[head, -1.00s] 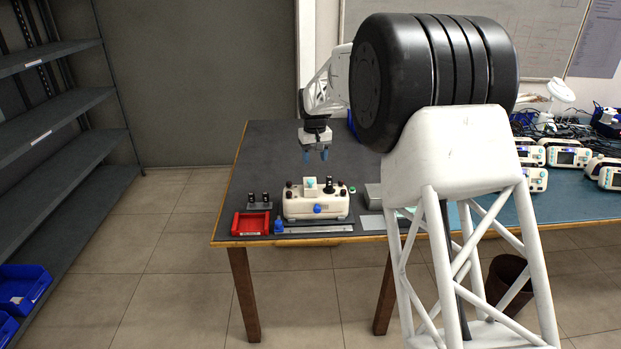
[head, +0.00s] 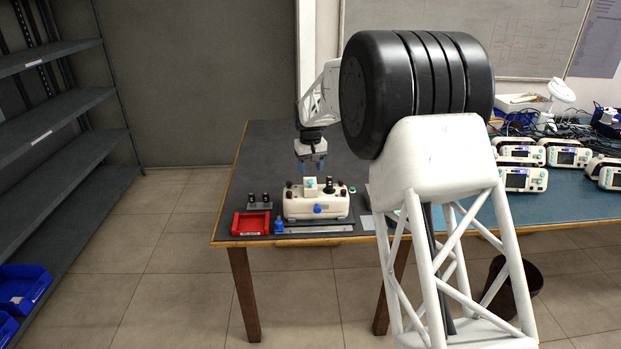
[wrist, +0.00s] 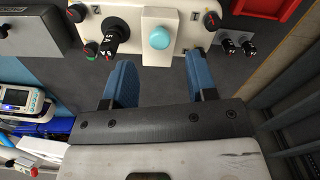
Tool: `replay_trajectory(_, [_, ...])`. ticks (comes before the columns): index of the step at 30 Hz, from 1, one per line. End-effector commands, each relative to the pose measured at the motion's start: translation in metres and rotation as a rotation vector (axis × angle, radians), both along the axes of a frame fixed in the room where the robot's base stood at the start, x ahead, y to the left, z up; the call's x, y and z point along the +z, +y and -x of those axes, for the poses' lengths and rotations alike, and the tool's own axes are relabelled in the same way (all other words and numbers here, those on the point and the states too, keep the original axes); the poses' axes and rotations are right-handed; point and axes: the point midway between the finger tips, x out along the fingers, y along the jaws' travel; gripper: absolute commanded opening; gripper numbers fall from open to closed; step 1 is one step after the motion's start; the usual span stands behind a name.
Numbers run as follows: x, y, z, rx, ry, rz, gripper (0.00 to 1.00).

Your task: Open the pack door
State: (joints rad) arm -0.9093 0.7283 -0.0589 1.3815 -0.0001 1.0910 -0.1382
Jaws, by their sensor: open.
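A white device (head: 316,205) stands near the front edge of the dark table, with dark knobs and a blue round part (head: 318,209) low on its front. A pale block (head: 310,184) with a teal round knob sits at its top; the wrist view shows the block and knob (wrist: 159,38) between dark knobs. I cannot tell which part is the pack door. My gripper (head: 311,164) is open and empty, fingers pointing down above and behind the device. In the wrist view its blue fingers (wrist: 160,78) are spread apart, with bare table between them.
A red tray (head: 251,223), a blue bottle (head: 279,225) and a small stand with two black knobs (head: 259,201) are left of the device. A metal strip (head: 318,229) lies in front. Several monitors (head: 525,179) stand on the right. The table behind is clear.

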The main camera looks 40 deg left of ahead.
Motion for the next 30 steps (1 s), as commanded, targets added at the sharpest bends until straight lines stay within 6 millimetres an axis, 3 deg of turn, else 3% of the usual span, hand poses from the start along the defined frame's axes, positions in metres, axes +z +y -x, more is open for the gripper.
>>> replay_trajectory(9, [-0.036, 0.0, 0.0, 0.0, 0.001, 0.002, 0.52])
replay_trajectory(23, [-0.045, 0.0, 0.0, 0.0, 0.0, -0.001, 0.52])
replay_trajectory(25, [-0.045, 0.0, 0.0, 0.0, 0.0, -0.001, 0.46])
replay_trajectory(30, [-0.045, 0.0, 0.0, 0.0, 0.0, -0.001, 0.2])
